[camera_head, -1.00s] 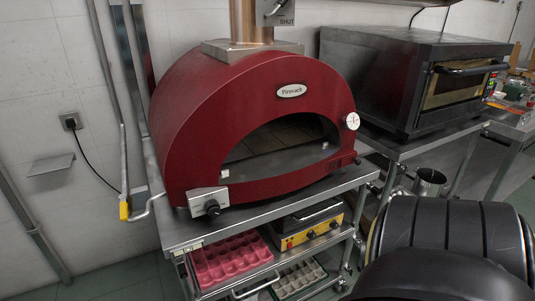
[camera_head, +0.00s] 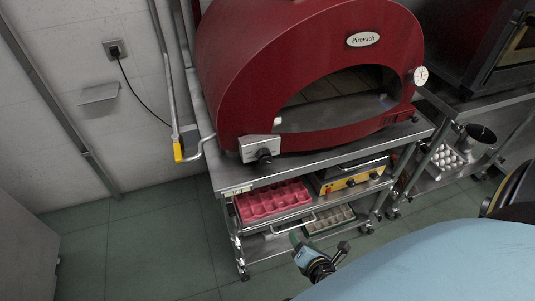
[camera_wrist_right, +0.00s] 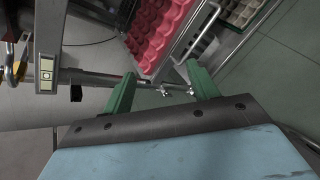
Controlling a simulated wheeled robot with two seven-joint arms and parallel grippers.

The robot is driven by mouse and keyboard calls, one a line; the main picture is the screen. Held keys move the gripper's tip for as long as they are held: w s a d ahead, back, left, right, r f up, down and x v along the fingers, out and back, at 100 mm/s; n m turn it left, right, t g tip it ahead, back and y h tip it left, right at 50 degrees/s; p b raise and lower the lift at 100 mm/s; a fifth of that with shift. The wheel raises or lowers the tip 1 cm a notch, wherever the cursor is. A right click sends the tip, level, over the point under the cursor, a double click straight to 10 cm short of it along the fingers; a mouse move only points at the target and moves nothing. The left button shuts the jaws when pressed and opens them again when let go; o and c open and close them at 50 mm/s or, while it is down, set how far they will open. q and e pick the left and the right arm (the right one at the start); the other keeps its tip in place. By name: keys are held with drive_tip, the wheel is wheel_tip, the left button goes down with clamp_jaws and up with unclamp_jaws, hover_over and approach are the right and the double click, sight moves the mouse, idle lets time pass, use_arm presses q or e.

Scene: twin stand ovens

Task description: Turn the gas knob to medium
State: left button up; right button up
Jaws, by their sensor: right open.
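The gas knob (camera_head: 264,156) is a round black knob on a small silver control box (camera_head: 259,146). The box sits at the lower left front of the red domed oven (camera_head: 305,75). How far the knob is turned is too small to read. My right gripper (camera_head: 318,245) is below the knob and a little to its right, in front of the stand's lower shelves and apart from the knob. In the right wrist view, its two green fingers (camera_wrist_right: 160,86) are spread with nothing held between them. My left gripper is not in view.
The oven stands on a metal cart (camera_head: 340,160). Below it are a pink egg tray (camera_head: 272,201) and a yellow-fronted appliance (camera_head: 350,181). A pipe with a yellow handle (camera_head: 178,151) runs left of the cart. Green floor (camera_head: 150,235) to the left is clear.

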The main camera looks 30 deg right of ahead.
sight(267, 162)
drive_tip(key=w+a+r+n+t+p, duration=0.1)
drive_tip(key=w+a+r+n+t, duration=0.2)
drive_tip(key=r, duration=0.7)
drive_tip(key=w+r+n+t+p, duration=0.15)
drive_tip(key=r+n+t, duration=0.3)
drive_tip(key=r, duration=0.55)
drive_tip(key=shift+g, duration=0.45)
drive_tip(key=w, duration=0.4)
drive_tip(key=w+d, duration=0.1)
drive_tip(key=w, duration=0.4)
drive_tip(key=w+d, duration=0.1)
drive_tip(key=w, duration=0.3)
drive_tip(key=shift+w+p, duration=0.3)
drive_tip(key=shift+p, duration=0.05)
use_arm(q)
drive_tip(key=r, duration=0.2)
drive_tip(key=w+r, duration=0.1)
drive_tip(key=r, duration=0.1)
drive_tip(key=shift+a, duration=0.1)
use_arm(e)
drive_tip(key=c, duration=1)
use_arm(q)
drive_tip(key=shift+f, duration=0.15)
